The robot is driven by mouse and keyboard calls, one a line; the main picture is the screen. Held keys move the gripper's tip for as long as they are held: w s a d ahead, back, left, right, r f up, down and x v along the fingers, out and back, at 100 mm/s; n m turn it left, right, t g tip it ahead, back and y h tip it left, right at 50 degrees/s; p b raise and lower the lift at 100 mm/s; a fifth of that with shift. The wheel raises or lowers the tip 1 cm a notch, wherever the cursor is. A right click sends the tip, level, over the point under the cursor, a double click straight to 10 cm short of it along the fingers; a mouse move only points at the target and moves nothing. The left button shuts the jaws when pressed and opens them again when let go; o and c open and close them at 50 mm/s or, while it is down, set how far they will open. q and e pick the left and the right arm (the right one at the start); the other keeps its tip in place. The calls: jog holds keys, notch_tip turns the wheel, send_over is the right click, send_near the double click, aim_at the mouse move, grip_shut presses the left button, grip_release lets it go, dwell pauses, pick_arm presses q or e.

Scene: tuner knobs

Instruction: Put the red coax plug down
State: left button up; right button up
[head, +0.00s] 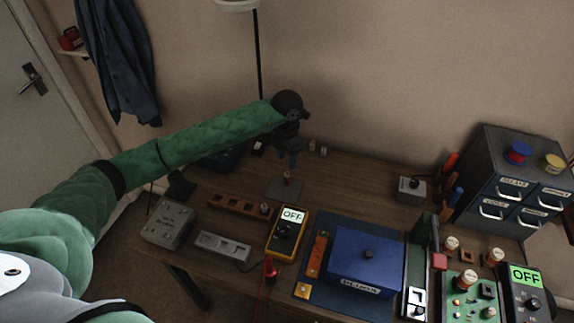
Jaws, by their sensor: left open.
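My left gripper (291,158) is open, pointing down over the back of the bench. Below it a small copper-coloured post (287,177) stands on a grey plate (281,191); I cannot tell if the fingertips touch it. A small red plug-like piece (270,268) with a thin red wire sits near the front edge, beside the yellow multimeter (288,233). I cannot tell for sure whether it is the red coax plug. My right gripper is out of view.
A blue box (365,262) lies on a dark blue mat at front centre. A wooden strip (238,206) and grey boxes stand at left. A drawer cabinet (505,185) and a green board (467,293) stand at right. The bench behind the blue box is mostly clear.

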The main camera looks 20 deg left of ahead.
aim_at(287, 173)
pick_arm(q)
jog(key=shift+r+p, duration=0.3)
jog(key=shift+r, duration=1.75)
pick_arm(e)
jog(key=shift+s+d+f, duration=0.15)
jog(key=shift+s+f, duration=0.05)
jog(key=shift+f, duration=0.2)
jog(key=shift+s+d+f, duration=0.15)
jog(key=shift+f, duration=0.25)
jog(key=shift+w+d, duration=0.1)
